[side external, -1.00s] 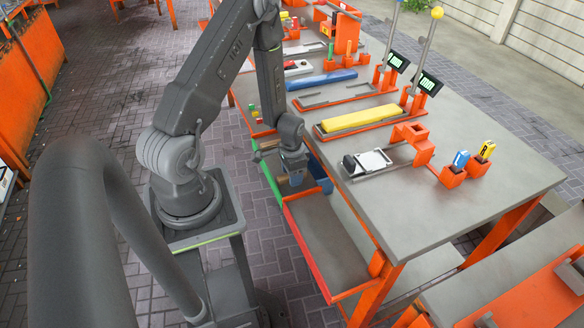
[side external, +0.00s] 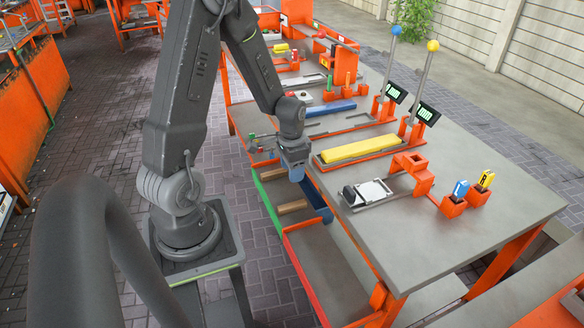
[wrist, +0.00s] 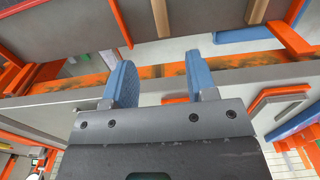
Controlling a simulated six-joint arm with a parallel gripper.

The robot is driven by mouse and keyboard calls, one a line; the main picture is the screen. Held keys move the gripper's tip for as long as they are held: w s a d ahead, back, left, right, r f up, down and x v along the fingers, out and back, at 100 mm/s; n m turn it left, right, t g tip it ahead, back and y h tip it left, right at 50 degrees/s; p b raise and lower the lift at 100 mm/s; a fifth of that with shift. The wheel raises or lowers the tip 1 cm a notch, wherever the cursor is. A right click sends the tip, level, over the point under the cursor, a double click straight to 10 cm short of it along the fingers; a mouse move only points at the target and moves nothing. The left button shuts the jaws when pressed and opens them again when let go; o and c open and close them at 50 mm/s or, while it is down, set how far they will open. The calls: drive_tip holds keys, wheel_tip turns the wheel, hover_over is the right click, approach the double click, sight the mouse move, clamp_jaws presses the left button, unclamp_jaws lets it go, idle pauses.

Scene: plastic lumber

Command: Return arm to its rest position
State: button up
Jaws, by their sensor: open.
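My gripper (side external: 295,172) hangs from my bent arm at the near edge of the grey workbench (side external: 480,165), above the trays along the bench's side. In the wrist view my gripper (wrist: 160,82) shows two blue fingers spread apart with nothing between them. Past the fingers are the orange bench edge and the grey trays, with a wooden piece (wrist: 161,18) in one of them.
On the bench are a yellow block (side external: 360,148) and a blue block (side external: 330,108) in fixtures, two posts with displays, and an orange bracket (side external: 412,170). A long red-edged tray (side external: 325,265) lies below the bench edge. Brick floor is open at left.

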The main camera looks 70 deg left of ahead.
drive_tip(key=shift+r, duration=0.15)
drive_tip(key=w+d+r+t, duration=0.2)
drive_tip(key=d+r, duration=0.4)
drive_tip(key=r, duration=0.3)
drive_tip(key=s+d+r+t, duration=0.3)
drive_tip(key=s+d+r, duration=0.7)
drive_tip(key=d+r, duration=0.3)
drive_tip(key=shift+d+r+t, duration=0.15)
drive_tip(key=shift+r+t, duration=0.15)
drive_tip(key=shift+r, duration=0.4)
